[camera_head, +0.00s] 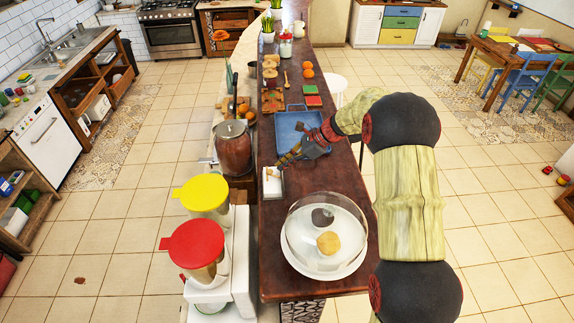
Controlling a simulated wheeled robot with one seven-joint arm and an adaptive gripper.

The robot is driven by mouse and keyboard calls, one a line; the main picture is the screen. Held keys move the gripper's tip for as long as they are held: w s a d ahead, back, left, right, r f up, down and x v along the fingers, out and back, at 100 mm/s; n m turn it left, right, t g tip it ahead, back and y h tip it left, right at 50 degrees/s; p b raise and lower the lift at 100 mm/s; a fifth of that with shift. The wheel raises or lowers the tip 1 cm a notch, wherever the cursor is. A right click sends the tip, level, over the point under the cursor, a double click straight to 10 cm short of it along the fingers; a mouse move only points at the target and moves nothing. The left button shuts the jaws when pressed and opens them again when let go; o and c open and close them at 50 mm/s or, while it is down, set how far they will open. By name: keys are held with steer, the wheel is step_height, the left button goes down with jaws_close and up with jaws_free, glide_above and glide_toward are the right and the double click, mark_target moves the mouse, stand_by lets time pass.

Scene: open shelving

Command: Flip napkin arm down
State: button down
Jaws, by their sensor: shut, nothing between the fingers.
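The napkin holder (272,186) is a small pale block near the left edge of the dark wooden counter. White napkins appear to lie in it. Its arm is too small to make out, so I cannot tell whether it is up or down. My gripper (283,160) reaches in from the right and is shut and empty. Its fingertips point left and down, just above and to the right of the napkin holder in the picture. I cannot tell whether they touch it.
A blue tray (290,121) lies just behind my gripper. A glass dome over a plate (322,275) stands in front, and a brown jar (234,150) stands left. Red-lidded (196,243) and yellow-lidded (204,192) containers stand at lower left. Fruit and boards lie farther back.

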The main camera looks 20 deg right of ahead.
steer(key=shift+a+r, duration=0.1)
steer(key=shift+a, duration=0.35)
steer(key=shift+w+a+r+h+p, duration=0.1)
steer(key=shift+w+a+h+p, duration=0.05)
steer(key=shift+a+h+p, duration=0.2)
steer(key=shift+a+h, duration=0.4)
steer(key=shift+h, duration=0.05)
steer(key=shift+w+a+f, duration=0.1)
steer(key=shift+a+f, duration=0.2)
steer(key=shift+a, duration=0.3)
steer(key=shift+w+a+f, duration=0.2)
steer(key=shift+a+f, duration=0.15)
steer(key=shift+a, duration=0.05)
steer(key=shift+a+f+p, duration=0.2)
steer(key=shift+a+p, duration=0.2)
steer(key=shift+a, duration=0.2)
steer(key=shift+w+a+f+p, duration=0.15)
steer(key=shift+a+f+p, duration=0.1)
steer(key=shift+p, duration=0.1)
steer(key=shift+a+f+g+h+p, duration=0.2)
steer(key=shift+a+g+h+p, duration=0.15)
steer(key=shift+h, duration=0.15)
steer(key=shift+f, duration=0.15)
